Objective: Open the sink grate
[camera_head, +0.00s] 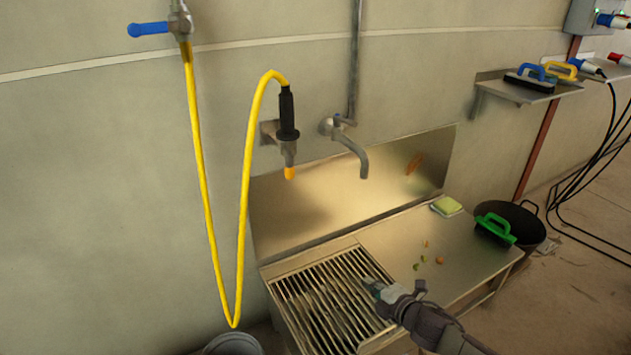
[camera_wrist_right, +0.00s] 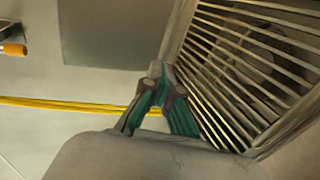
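The sink grate (camera_head: 328,298) is a metal frame of parallel bars lying flat over the left part of the steel sink unit (camera_head: 455,245). It looks closed. My right gripper (camera_head: 370,284) reaches in from the lower right over the grate's right side. In the right wrist view the green fingertips (camera_wrist_right: 160,72) come together beside the edge of the grate (camera_wrist_right: 235,70). I see nothing clearly held, and I cannot tell whether the tips touch the frame. My left gripper is not in view.
Food scraps (camera_head: 428,260) and a sponge (camera_head: 446,206) lie on the drainboard. A tap (camera_head: 350,145) and yellow hose (camera_head: 242,200) hang above. A bucket (camera_head: 233,345) stands at lower left.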

